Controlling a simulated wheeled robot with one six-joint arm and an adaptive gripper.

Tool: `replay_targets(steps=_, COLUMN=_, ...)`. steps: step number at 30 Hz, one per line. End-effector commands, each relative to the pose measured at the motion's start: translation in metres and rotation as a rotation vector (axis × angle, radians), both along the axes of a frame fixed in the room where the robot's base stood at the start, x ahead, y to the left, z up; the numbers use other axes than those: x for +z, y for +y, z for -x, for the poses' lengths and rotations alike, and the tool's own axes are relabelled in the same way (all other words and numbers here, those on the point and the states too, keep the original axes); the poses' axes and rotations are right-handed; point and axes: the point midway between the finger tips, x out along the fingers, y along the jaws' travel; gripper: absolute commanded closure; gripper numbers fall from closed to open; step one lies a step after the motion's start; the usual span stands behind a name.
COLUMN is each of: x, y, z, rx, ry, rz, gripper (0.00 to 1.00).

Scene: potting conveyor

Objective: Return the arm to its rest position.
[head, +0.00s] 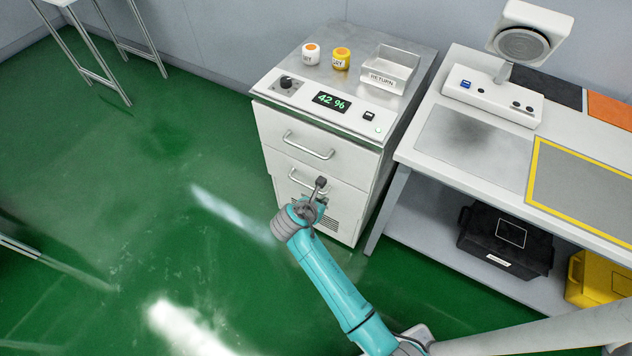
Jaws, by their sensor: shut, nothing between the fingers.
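My arm reaches up from the bottom right in the head view, its teal link ending low in front of the white drawer cabinet (270,133). My gripper (320,183) is small in this view and partly hidden by my wrist. It is shut, with nothing seen in it. It appears in front of the cabinet's lower drawer, near that drawer's handle (306,182). I cannot tell whether it touches the cabinet.
On the cabinet stand a white jar (311,55), a yellow jar (341,60) and a tray marked RETURN (385,75). A bench (425,168) stands at right, with a black case (505,243) and yellow case (600,280) below. The green floor (130,200) at left is open.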

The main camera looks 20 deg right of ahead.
Motion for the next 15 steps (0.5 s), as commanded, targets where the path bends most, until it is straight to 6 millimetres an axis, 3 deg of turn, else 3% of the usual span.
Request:
replay_targets(steps=10, x=-0.003, y=0.000, z=0.006, rx=-0.003, ry=-0.012, rz=-0.014, gripper=1.00)
replay_targets(steps=15, x=-0.026, y=-0.002, z=0.039, rx=-0.037, ry=-0.106, rz=-0.122, gripper=1.00)
